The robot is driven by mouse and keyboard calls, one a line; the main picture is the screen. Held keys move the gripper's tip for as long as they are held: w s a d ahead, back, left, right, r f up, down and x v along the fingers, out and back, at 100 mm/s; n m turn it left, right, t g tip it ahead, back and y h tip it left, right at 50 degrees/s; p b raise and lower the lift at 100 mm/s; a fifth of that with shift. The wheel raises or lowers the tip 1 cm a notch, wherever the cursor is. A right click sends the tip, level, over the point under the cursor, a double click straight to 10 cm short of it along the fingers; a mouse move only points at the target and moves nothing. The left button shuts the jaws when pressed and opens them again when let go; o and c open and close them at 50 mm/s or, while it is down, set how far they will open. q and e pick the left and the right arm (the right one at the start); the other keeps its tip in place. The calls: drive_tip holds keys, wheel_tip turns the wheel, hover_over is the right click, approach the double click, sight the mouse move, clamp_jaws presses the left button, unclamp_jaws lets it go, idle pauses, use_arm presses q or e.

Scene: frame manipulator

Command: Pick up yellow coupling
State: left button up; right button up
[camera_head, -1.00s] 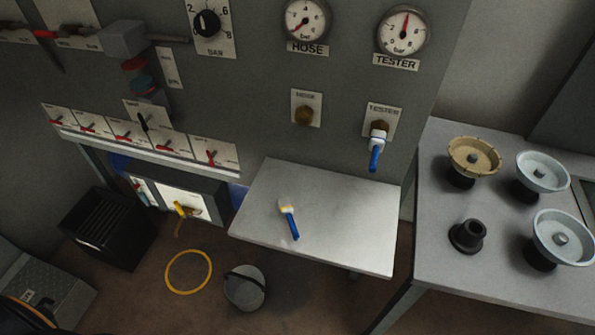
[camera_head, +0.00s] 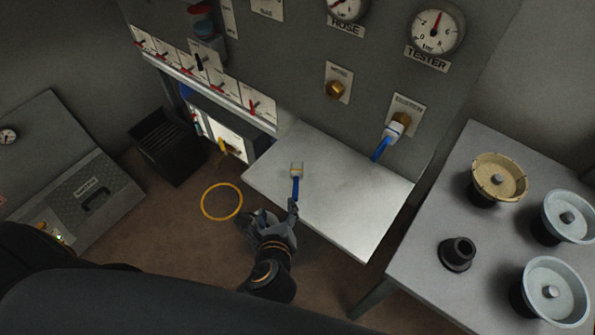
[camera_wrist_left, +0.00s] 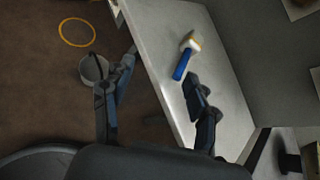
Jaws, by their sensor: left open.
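The yellow coupling (camera_head: 296,171), with a pale, yellowish head and a blue hose stub, lies on the grey shelf (camera_head: 345,215). In the left wrist view the coupling (camera_wrist_left: 190,44) shows its white and yellow head pointing away and its blue end towards me. My left gripper (camera_head: 269,213) is open and empty at the shelf's front edge, just short of the blue end. In the wrist view its fingers (camera_wrist_left: 158,78) are spread wide, one over the shelf and one over the floor. My right gripper is not in view.
A blue-and-white coupling (camera_head: 395,130) hangs from the TESTER port on the panel. A side table (camera_head: 415,285) with several round caps stands at right.

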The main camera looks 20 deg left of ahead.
use_arm(q)
wheel_tip(320, 180, up, 2)
drive_tip(key=w+d+m+t, duration=0.1)
drive_tip(key=d+m+t, duration=0.1)
drive_tip(key=m, duration=0.3)
approach(297, 172)
drive_tip(key=x, duration=0.2)
drive_tip(key=a+x, duration=0.1)
drive_tip(key=x, duration=0.2)
drive_tip(key=shift+s, duration=0.1)
drive_tip(key=x, duration=0.3)
drive_tip(key=d+x, duration=0.1)
drive_tip(key=x, duration=0.1)
drive_tip(key=shift+f+p, duration=0.1)
drive_tip(key=shift+p, duration=0.3)
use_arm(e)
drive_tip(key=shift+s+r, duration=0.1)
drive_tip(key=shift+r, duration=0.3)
use_arm(q)
drive_tip(key=shift+c, duration=0.2)
clamp_jaws()
